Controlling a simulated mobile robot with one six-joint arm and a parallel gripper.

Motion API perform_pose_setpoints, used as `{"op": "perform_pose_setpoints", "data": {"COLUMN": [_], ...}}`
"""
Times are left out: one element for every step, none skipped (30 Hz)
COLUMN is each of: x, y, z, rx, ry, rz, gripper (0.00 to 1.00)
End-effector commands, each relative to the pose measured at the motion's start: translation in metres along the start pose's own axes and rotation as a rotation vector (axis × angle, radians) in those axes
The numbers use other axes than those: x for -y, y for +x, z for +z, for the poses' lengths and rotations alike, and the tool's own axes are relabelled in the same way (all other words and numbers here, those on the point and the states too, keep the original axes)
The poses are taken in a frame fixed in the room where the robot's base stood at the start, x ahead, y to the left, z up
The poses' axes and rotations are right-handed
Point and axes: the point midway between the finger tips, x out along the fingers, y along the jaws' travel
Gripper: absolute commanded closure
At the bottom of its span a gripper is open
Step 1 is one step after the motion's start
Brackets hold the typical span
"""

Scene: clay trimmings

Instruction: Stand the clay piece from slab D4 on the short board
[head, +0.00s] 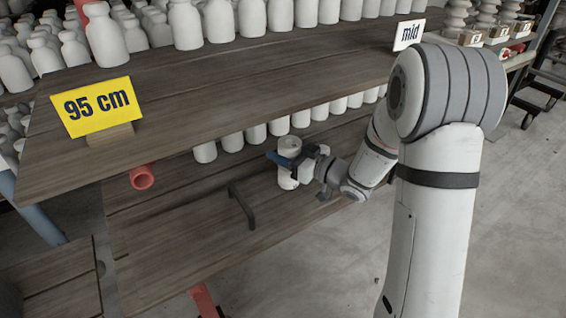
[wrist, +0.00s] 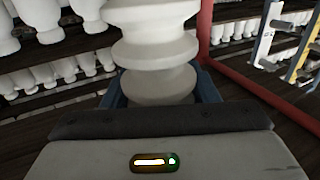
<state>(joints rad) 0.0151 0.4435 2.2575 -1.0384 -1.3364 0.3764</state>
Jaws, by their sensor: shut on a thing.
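A white clay piece (head: 288,145) with rounded, ringed bulges stands upright in my gripper (head: 284,161). In the wrist view the clay piece (wrist: 152,50) sits between the blue jaws, which are shut on it. In the head view it is over the far part of the lower wooden board (head: 185,225), beneath the level of the upper board (head: 230,85). I cannot tell whether its base touches the lower board. No label tells me which board is the short one. Slab D4 cannot be made out.
The upper board bears a yellow "95 cm" sign (head: 97,107) and a white "mid" sign (head: 409,34). Rows of white bottles (head: 105,35) stand behind. A dark handle-like bracket (head: 242,205) rises from the lower board left of my gripper. A red tube end (head: 143,177) is farther left.

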Motion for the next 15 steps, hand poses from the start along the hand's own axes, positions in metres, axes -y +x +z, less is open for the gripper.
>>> {"op": "perform_pose_setpoints", "data": {"x": [0.0, 0.0, 0.001, 0.001, 0.001, 0.001, 0.001, 0.001, 0.001, 0.001, 0.001, 0.001, 0.001, 0.001, 0.001], "y": [0.001, 0.001, 0.001, 0.001, 0.001, 0.001, 0.001, 0.001, 0.001, 0.001, 0.001, 0.001, 0.001, 0.001, 0.001], "z": [0.011, 0.016, 0.021, 0.023, 0.024, 0.024, 0.023, 0.022, 0.022, 0.022, 0.022, 0.022, 0.023, 0.024, 0.026], "rx": [0.0, -0.001, -0.001, -0.001, -0.002, -0.003, -0.003, -0.003, -0.003, -0.003, -0.003, -0.003, -0.003, -0.002, -0.002], "ry": [0.001, 0.0, 0.001, 0.001, 0.001, 0.0, -0.001, -0.001, -0.001, -0.001, -0.001, -0.001, -0.001, -0.001, -0.001], "rz": [-0.001, -0.001, -0.002, -0.002, -0.002, -0.002, -0.002, -0.002, -0.003, -0.003, -0.003, -0.003, -0.003, -0.003, -0.003], "gripper": [0.94, 0.94, 0.94, 0.94, 0.94, 0.94, 0.94, 0.94, 0.94, 0.94, 0.94, 0.94, 0.94, 0.94, 0.94]}}
